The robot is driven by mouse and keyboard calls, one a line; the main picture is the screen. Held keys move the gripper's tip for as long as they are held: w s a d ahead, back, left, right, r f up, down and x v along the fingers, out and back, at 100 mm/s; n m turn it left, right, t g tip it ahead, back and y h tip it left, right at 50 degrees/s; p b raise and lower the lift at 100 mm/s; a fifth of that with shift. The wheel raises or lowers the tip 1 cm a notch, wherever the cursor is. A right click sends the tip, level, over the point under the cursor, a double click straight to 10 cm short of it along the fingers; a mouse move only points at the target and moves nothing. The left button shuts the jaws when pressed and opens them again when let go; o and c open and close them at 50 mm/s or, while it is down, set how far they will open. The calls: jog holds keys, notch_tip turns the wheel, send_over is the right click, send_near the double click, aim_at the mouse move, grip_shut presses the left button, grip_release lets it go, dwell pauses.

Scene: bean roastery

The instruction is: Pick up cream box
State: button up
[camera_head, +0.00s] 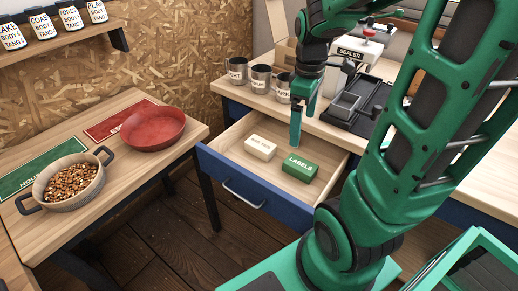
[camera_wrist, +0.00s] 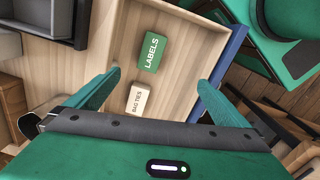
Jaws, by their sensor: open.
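The cream box (camera_head: 260,147), lettered "BAG TIES", lies in an open drawer (camera_head: 232,150) with a blue front. It also shows in the wrist view (camera_wrist: 138,98), between my fingers and a little beyond their tips. A green box (camera_head: 299,166) lettered "LABELS" lies beside it to the right, with a small gap; in the wrist view the green box (camera_wrist: 151,50) is farther up. My gripper (camera_head: 297,142) is open and empty, above the drawer near both boxes. Its two fingers stand wide apart in the wrist view (camera_wrist: 158,90).
On the counter behind the drawer stand metal cups (camera_head: 260,78) and a sealer (camera_head: 357,50). A table at left holds a red bowl (camera_head: 152,128) and a pan of beans (camera_head: 70,184). The drawer walls surround the boxes; its floor around them is bare.

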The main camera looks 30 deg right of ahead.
jog(key=w+a+f+n, duration=0.2)
jog(key=w+f+n, duration=0.3)
jog(key=w+n, duration=0.35)
jog(key=n, duration=0.7)
send_over(261, 144)
notch_tip(261, 144, down, 5)
jog(key=f, duration=0.5)
jog(key=shift+w+a+f, duration=0.1)
jog(key=shift+a+f, duration=0.15)
jog(key=shift+f, duration=0.05)
jog(key=shift+d+f, duration=0.15)
jog(key=shift+f, duration=1.15)
jog(key=shift+d+f, duration=0.1)
jog(key=shift+f, duration=1.2)
jog(key=shift+c, duration=0.3)
jog(key=c, duration=0.9)
